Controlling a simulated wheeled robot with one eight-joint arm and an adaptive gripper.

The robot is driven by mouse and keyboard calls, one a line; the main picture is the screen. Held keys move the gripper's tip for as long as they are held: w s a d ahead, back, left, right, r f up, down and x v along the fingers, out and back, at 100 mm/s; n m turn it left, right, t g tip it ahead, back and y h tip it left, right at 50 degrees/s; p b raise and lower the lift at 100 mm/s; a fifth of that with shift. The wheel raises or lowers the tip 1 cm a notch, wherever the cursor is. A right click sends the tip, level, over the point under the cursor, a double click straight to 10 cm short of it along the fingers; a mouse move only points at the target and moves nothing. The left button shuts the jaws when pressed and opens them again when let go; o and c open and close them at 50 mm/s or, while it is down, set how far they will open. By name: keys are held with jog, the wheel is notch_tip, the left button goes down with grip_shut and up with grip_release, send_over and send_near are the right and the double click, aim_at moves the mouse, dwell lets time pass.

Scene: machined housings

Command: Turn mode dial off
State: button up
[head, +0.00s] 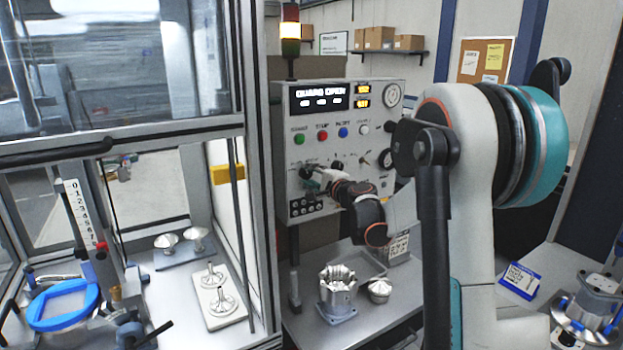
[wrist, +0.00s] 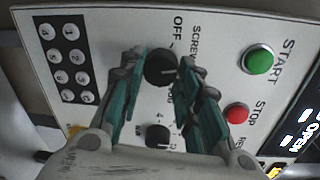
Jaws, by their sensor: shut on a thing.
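The mode dial (wrist: 160,67) is a round black knob on the light control panel. In the wrist view the word OFF is printed above it and a word starting with SCREW is beside it. My gripper (wrist: 159,64) has its two teal-and-grey fingers on either side of this dial, shut on it. A light mark shows at the dial's right side, but I cannot read the setting clearly. In the head view my gripper (head: 314,181) reaches the panel front (head: 345,110) and largely hides the dial.
A second black knob (wrist: 157,136) lies below the dial. A green START button (wrist: 259,60), a red STOP button (wrist: 237,113) and a black keypad (wrist: 70,62) are close by. The glazed guard frame (head: 258,200) stands left. A machined housing (head: 338,292) stands below my arm.

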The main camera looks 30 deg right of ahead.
jog(key=n, duration=0.5)
jog(key=shift+a+h+b, duration=0.1)
jog(key=shift+h+b, duration=0.2)
jog(key=n, duration=0.5)
jog(key=shift+a+h+b, duration=0.1)
jog(key=shift+h+b, duration=0.2)
jog(key=shift+b, duration=0.05)
jog(key=shift+n, duration=0.3)
jog(key=o, duration=1.1)
jog(key=shift+c, duration=0.2)
jog(key=s, duration=1.2)
jog(key=shift+a+r, duration=0.15)
jog(key=shift+r, duration=0.2)
